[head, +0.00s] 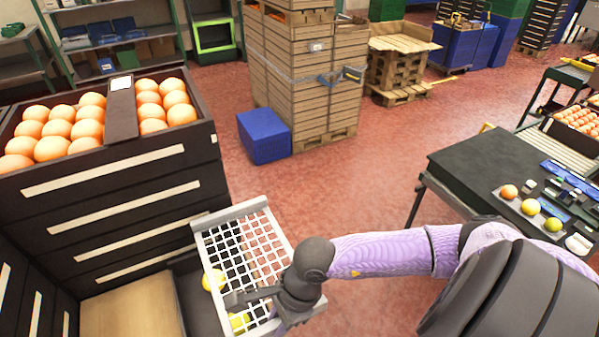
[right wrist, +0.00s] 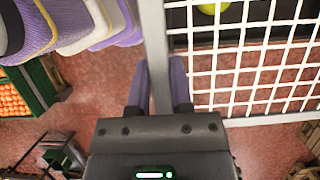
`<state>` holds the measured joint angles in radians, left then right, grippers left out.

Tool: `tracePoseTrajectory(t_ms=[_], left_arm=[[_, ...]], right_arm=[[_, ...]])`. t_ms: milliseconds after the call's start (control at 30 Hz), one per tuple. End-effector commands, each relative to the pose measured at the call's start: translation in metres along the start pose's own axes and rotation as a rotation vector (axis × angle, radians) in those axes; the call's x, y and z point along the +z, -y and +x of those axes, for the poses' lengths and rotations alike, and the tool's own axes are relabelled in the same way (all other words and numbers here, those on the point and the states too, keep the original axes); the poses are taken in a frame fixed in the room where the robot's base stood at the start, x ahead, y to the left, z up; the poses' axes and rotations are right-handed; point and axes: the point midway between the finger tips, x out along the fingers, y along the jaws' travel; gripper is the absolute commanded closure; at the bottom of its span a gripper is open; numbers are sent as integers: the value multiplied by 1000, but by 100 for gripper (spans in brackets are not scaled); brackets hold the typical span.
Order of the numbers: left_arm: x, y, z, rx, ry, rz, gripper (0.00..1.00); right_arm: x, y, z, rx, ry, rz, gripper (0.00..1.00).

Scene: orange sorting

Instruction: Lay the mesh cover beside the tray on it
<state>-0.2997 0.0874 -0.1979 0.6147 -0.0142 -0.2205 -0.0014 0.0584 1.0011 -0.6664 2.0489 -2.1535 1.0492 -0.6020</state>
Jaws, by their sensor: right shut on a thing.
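The mesh cover (head: 240,243) is a white grid with a pale grey frame, in the lower middle of the head view. My right gripper (head: 245,298) is shut on its near right side. In the right wrist view the cover's frame bar (right wrist: 157,50) runs between the fingers (right wrist: 160,85). The cover is tilted and appears held above a dark tray (head: 192,296). Yellow fruits (head: 212,281) show below and through the grid, and one also shows in the right wrist view (right wrist: 212,7). The cover hides most of the tray. My left gripper is out of view.
A stack of black crates (head: 120,190) topped with oranges stands at the left, close to the cover's far end. A dark table (head: 490,165) with several fruits and small items stands at the right. A blue box (head: 264,137) sits on open red floor beyond.

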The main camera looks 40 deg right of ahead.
Motion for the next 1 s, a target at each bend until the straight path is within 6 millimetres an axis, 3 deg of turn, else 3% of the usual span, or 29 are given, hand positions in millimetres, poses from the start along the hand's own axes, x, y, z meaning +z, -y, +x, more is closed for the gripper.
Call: tracePoseTrajectory(t_ms=[633, 800, 1000], left_arm=[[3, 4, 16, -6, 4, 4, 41], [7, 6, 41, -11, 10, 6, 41], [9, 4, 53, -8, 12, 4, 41]], right_arm=[[77, 0, 50, -1, 4, -1, 100], [64, 0, 76, 0, -1, 0, 100], [58, 0, 90, 0, 0, -1, 100]])
